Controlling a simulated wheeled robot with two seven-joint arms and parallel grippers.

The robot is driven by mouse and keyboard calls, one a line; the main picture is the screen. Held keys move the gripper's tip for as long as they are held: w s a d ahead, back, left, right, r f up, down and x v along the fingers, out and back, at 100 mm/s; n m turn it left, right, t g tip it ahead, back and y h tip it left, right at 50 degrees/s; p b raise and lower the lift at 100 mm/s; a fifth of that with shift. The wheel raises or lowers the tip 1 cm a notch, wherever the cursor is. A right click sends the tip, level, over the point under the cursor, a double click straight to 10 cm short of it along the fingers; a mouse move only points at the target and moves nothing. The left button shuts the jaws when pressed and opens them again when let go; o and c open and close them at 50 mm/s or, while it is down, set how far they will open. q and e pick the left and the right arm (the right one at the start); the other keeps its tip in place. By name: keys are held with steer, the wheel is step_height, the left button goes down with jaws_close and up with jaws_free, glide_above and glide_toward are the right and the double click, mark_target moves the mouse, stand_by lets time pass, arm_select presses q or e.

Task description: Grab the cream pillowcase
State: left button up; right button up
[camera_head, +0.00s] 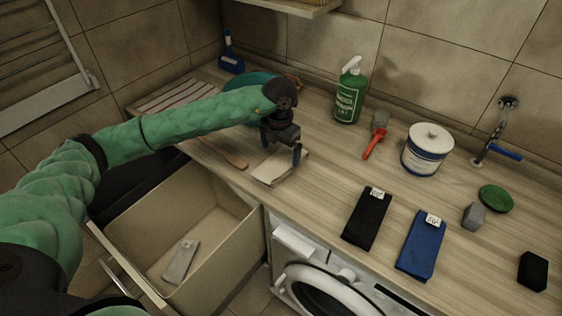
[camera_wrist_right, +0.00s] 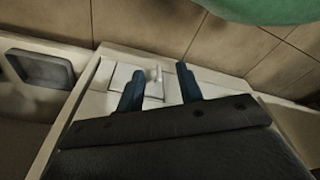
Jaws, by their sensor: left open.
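The cream pillowcase (camera_head: 272,172), a folded pale cloth, lies flat on the wooden counter (camera_head: 320,190) in the head view. My left gripper (camera_head: 282,149) is open and points down just over the far part of the cloth. It partly covers that part, and I cannot tell whether the fingers touch the cloth. My right gripper (camera_wrist_right: 161,88) shows only in the right wrist view. Its two blue fingers stand apart with nothing between them.
A wooden spoon (camera_head: 224,153) lies left of the cloth. An open drawer (camera_head: 195,205) in front holds a grey folded item (camera_head: 181,262). Black (camera_head: 367,220) and blue (camera_head: 421,246) folded cloths lie to the right. A green bottle (camera_head: 349,95) and white tub (camera_head: 427,150) stand behind.

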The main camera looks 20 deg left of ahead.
mark_target(281, 158)
arm_select(q)
step_height(281, 158, down, 4)
steer(key=p, duration=0.3)
steer(key=shift+d+r, duration=0.1)
steer(key=shift+d, duration=0.05)
steer(key=shift+f, duration=0.5)
arm_select(e)
steer(key=s+d+f, duration=0.2)
steer(key=s+f, duration=0.2)
steer(key=s, duration=0.1)
steer(key=shift+s+d, duration=0.2)
steer(key=shift+d, duration=0.05)
arm_select(q)
steer(key=shift+c, duration=0.2)
steer(key=c, duration=1.1)
steer(key=shift+w, duration=0.1)
steer(key=shift+c, duration=0.3)
arm_select(e)
steer(key=shift+d, duration=0.1)
arm_select(q)
steer(key=shift+r, duration=0.1)
arm_select(e)
steer(key=shift+f, duration=0.1)
